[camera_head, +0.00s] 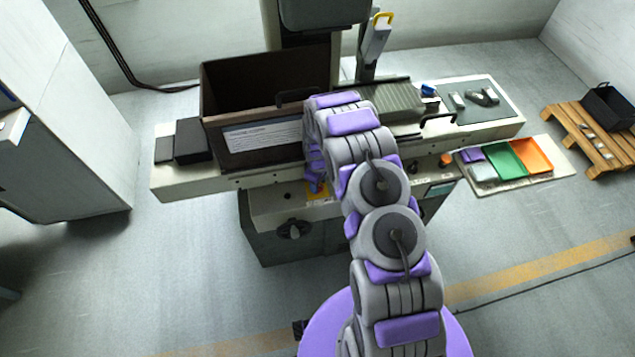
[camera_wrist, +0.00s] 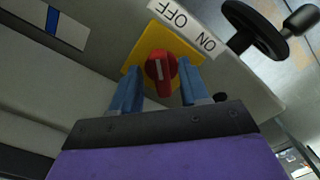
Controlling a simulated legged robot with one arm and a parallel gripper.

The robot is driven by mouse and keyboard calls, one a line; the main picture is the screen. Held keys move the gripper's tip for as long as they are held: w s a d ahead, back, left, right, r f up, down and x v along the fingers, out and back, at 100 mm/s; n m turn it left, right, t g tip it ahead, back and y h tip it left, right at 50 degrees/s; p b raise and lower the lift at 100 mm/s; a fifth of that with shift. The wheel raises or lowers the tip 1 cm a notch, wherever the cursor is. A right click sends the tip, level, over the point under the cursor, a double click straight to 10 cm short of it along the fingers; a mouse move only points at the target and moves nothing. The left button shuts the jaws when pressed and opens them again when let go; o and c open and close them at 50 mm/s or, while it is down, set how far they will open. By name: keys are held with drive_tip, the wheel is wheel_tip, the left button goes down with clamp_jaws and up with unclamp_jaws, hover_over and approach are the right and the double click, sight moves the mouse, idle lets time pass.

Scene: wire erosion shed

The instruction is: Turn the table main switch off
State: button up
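The table main switch is a red rotary knob (camera_wrist: 161,72) with a white pointer line, on a yellow square plate (camera_wrist: 155,45). An upside-down label (camera_wrist: 184,23) reads OFF and ON beside the plate. In the wrist view my gripper (camera_wrist: 160,82) is open, with one blue finger on each side of the red knob. I cannot tell whether the fingers touch it.
A black handwheel (camera_wrist: 256,30) with a crank sits right of the label in the wrist view. The machine table (camera_head: 185,183) extends left and right of my arm. A mat (camera_head: 554,168) with coloured trays lies right, near a wooden pallet (camera_head: 575,125). The floor in front is mostly clear.

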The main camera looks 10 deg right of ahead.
wheel_tip(320, 180, up, 17)
idle(0.9)
drive_tip(key=shift+r, duration=0.15)
drive_tip(key=s+r+m+b, duration=0.4)
drive_tip(key=s+r, duration=1.1)
drive_tip(key=s, duration=0.1)
drive_tip(key=s+r+m+g+b, duration=0.1)
drive_tip(key=s+r+m+b, duration=0.1)
drive_tip(key=s, duration=1.1)
drive_tip(key=s+r+m+b, duration=0.1)
drive_tip(key=s+m, duration=0.2)
drive_tip(key=s, duration=1)
drive_tip(key=shift+s+a+r+g+b, duration=0.15)
drive_tip(key=shift+s+r+g+b, duration=0.1)
drive_tip(key=shift+r+g+b, duration=0.15)
